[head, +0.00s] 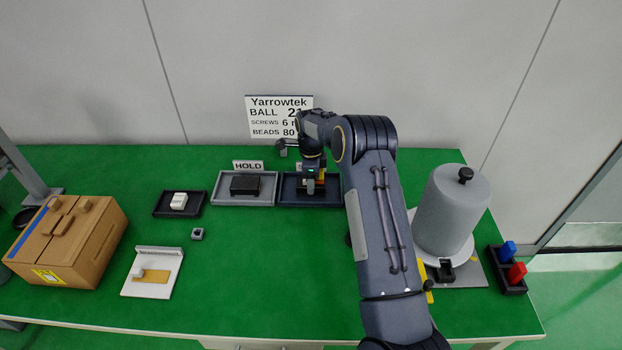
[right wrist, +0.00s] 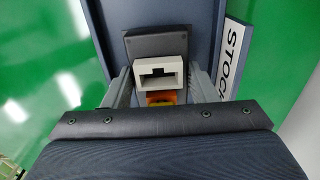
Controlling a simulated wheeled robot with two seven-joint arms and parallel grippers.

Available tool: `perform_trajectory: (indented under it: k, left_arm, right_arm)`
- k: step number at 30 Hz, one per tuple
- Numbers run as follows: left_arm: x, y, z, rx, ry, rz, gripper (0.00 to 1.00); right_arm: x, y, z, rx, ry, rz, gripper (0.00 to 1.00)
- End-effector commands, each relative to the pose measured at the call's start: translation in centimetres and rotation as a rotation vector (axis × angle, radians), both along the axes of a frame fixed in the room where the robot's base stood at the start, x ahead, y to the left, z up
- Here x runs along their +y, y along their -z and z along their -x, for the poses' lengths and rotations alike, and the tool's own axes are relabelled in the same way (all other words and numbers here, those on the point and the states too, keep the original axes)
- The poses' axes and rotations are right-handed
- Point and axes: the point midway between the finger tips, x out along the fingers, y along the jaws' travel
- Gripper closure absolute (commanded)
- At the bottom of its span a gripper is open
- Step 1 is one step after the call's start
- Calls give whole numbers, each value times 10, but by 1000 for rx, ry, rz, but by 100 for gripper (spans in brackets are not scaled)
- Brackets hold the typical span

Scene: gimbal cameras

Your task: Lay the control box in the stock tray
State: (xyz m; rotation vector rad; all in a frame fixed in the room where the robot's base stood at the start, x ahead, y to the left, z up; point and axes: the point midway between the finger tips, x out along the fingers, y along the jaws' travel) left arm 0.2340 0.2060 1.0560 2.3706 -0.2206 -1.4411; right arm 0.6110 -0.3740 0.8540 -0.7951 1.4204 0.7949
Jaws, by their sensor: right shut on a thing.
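The control box (right wrist: 155,45) looks dark grey, with a pale slotted block and an orange part on it in the right wrist view. My right gripper (right wrist: 161,80) is shut on it, with one finger on each side. The dark blue stock tray (right wrist: 203,30) is below the box, its STOCK label at the right. In the head view my right gripper (head: 311,186) is down over the stock tray (head: 288,200), and an orange edge of the box shows beside it. The arm hides part of the tray. I cannot tell whether the box touches the tray floor. My left gripper is out of view.
Left of the stock tray is the grey HOLD tray (head: 228,201) with a dark box (head: 245,184). A grey cylinder (head: 450,215) stands right of my arm. The front middle of the green table is clear.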

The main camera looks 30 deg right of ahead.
Motion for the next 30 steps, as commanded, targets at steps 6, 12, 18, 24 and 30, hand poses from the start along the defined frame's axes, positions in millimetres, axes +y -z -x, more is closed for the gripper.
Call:
perform_trajectory:
  k: [6,12,18,24,30]
  left_arm:
    - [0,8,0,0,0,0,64]
    - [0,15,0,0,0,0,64]
    - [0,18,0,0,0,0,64]
    - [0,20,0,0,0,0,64]
    - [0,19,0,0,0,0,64]
  right_arm:
    - [0,9,0,-1,0,1,74]
    - [0,17,0,-1,0,1,74]
    - [0,21,0,-1,0,1,74]
    - [0,24,0,-1,0,0,74]
    - [0,24,0,-1,0,0,74]
